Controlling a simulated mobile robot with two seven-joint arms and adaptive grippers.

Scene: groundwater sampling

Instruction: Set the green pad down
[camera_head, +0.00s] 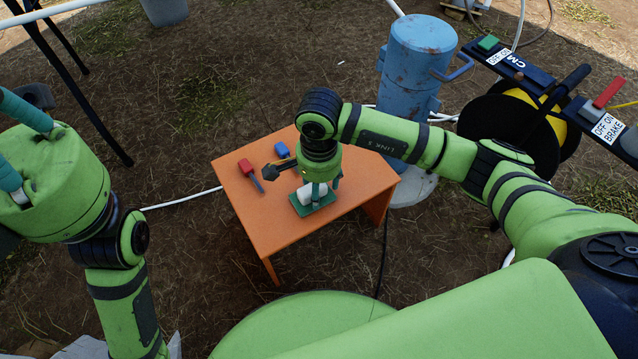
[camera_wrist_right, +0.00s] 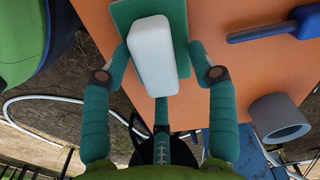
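The green pad (camera_head: 326,200) lies flat at the front middle of the orange table (camera_head: 250,222), with a white block (camera_head: 304,193) on top of it. In the right wrist view the pad (camera_wrist_right: 124,13) appears flat against the tabletop, and the white block (camera_wrist_right: 152,58) stands out from it. My right gripper (camera_head: 320,187) is over the pad. Its fingers (camera_wrist_right: 158,62) straddle the white block, with a visible gap on the block's right side; they look open. My left gripper (camera_head: 14,145) is at the far left, away from the table; its fingertips are cut off by the frame.
A red-handled tool (camera_head: 247,169) and a blue-handled one (camera_head: 282,150) lie on the table. A grey cylinder (camera_wrist_right: 278,119) shows in the wrist view. A blue tank (camera_head: 412,65), a hose reel (camera_head: 510,128) and a switch panel (camera_head: 519,65) stand beyond. The table's left front is clear.

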